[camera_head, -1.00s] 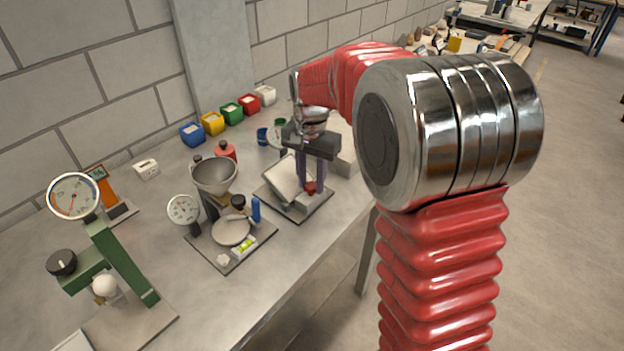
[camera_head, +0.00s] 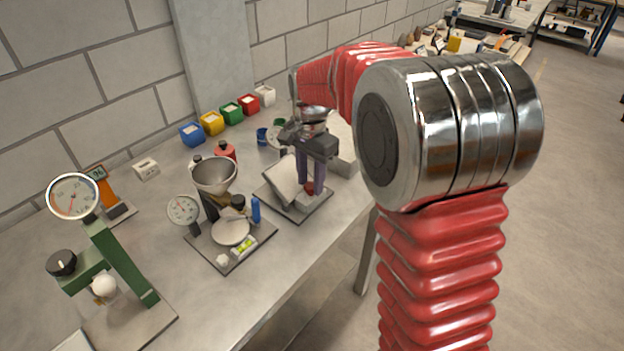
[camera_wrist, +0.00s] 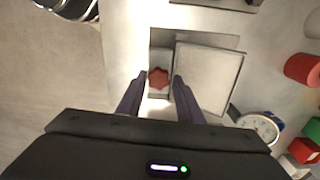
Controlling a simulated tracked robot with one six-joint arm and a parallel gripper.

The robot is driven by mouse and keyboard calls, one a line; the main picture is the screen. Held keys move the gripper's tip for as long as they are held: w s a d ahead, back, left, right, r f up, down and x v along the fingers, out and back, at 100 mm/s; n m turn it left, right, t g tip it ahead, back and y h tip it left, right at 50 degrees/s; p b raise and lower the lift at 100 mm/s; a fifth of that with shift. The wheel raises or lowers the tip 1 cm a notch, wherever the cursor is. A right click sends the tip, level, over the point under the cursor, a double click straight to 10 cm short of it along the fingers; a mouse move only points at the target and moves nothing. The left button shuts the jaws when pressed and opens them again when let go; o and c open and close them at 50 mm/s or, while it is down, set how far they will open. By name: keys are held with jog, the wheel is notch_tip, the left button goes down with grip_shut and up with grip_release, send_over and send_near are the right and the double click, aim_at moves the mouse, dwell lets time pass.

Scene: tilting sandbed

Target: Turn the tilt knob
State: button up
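The red lobed tilt knob (camera_wrist: 158,77) sits on a grey block beside the sandbed tray. It also shows as a small red spot in the head view (camera_head: 309,189). The pale sandbed tray (camera_wrist: 209,77) lies to the right of the knob in the wrist view and looks tilted in the head view (camera_head: 284,180). My gripper (camera_wrist: 159,76) points down with one purple finger on each side of the knob. Narrow gaps show between fingers and knob, so it is open around or just above it; the exact height is unclear.
A stand with a metal funnel (camera_head: 214,175) and a gauge (camera_head: 183,210) is left of the sandbed. A green gauge press (camera_head: 122,262) stands farther left. Coloured bins (camera_head: 212,123) line the wall. A dial (camera_wrist: 259,128) and red cylinder (camera_wrist: 303,70) are near my gripper.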

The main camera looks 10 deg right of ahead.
aim_at(310, 185)
jog(key=o, duration=0.4)
notch_tip(310, 185, up, 14)
dwell(0.7)
jog(key=shift+f, duration=0.15)
